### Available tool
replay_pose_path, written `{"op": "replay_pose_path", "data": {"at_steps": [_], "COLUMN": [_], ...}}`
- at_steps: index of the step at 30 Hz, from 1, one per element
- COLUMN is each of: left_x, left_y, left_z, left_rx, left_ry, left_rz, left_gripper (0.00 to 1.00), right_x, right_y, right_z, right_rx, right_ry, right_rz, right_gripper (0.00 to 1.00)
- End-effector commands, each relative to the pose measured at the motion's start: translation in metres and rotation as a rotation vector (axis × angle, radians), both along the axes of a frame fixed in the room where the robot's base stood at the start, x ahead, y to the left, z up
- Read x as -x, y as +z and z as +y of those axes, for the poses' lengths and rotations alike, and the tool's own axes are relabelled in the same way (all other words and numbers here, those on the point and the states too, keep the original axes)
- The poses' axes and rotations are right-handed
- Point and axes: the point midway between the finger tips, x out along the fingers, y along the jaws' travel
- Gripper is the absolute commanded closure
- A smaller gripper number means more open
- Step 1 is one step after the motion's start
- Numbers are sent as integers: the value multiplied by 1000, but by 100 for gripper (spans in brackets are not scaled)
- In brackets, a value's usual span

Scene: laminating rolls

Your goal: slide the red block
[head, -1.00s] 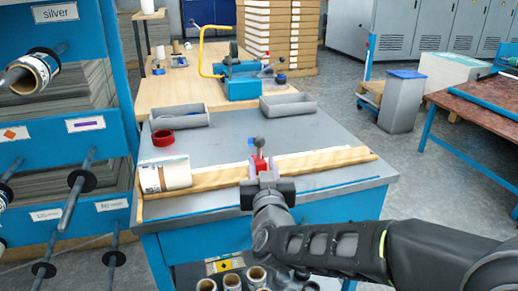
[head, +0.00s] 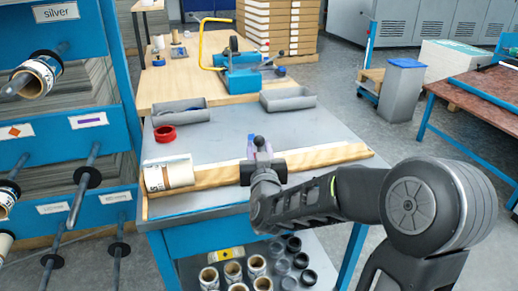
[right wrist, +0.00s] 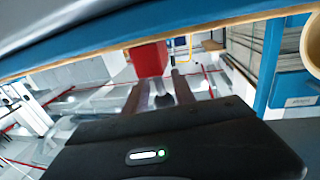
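The red block (right wrist: 148,60) shows in the right wrist view, just beyond the fingertips of my right gripper (right wrist: 158,82). The two fingers stand apart, with a dark shape between them; I cannot tell whether they touch it. In the head view my right gripper (head: 262,156) is over the wooden rail, at a dark ball knob (head: 259,142). The red block is hidden there behind the gripper. A white roll (head: 169,174) lies at the left end of the wooden rail (head: 325,155). My left gripper is not in view.
Two grey trays (head: 181,112) and (head: 288,99) and a red tape ring (head: 165,135) are at the back of the grey bench (head: 220,146). A blue device (head: 243,78) stands behind. Several rolls stand below the bench. A rack is at left.

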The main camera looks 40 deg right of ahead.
Motion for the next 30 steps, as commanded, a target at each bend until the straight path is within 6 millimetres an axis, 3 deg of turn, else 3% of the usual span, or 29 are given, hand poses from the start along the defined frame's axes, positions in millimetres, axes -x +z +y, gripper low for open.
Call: {"op": "replay_pose_path", "data": {"at_steps": [3,14,30], "left_x": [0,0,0], "left_y": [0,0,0], "left_z": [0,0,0], "left_rx": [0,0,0], "left_ry": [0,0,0], "left_rz": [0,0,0], "left_gripper": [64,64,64], "right_x": [0,0,0], "right_y": [0,1,3], "right_z": [0,0,0], "right_rx": [0,1,3], "right_ry": [0,0,0], "right_rz": [0,-1,-5], "right_gripper": [70,100,100]}}
